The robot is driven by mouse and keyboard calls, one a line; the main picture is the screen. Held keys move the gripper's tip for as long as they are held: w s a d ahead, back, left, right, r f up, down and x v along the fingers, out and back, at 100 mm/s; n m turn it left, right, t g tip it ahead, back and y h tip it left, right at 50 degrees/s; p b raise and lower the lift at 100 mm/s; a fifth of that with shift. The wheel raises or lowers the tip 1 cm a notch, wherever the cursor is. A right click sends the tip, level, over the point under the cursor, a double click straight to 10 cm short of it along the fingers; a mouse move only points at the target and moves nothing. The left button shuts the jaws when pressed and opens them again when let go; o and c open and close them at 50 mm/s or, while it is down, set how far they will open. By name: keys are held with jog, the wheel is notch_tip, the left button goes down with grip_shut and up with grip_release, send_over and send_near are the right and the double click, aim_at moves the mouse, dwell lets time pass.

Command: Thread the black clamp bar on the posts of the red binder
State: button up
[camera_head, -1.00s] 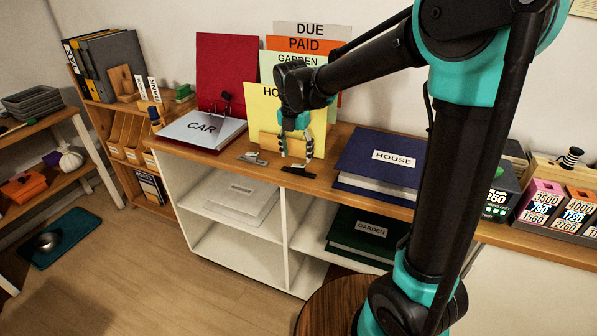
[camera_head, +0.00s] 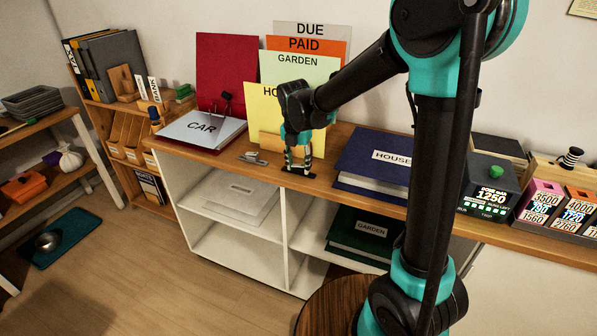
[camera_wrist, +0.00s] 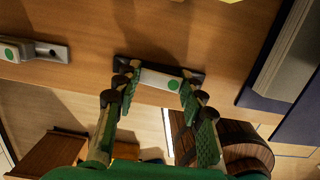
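The black clamp bar (camera_head: 300,174) lies on the shelf top near its front edge. In the wrist view the black bar (camera_wrist: 192,73) has a grey middle piece with a green dot. My gripper (camera_head: 298,168) is pointed down over the bar. In the wrist view its fingers (camera_wrist: 157,88) are apart, one towards each end of the bar; I cannot tell whether they touch it. The red binder (camera_head: 222,62) stands open at the left, its cover upright and its CAR sheets (camera_head: 200,128) flat. Black hardware (camera_head: 222,103) shows at its hinge; the posts are too small to make out.
A grey metal clamp (camera_head: 252,158) lies left of the black bar, also in the wrist view (camera_wrist: 35,51). The blue HOUSE binder (camera_head: 375,165) lies to the right. Upright divider cards (camera_head: 300,68) and a wooden block stand behind my gripper.

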aim_at(298, 165)
jog(key=c, duration=0.3)
notch_tip(298, 165, up, 20)
jog(key=shift+r, duration=0.1)
dwell(0.6)
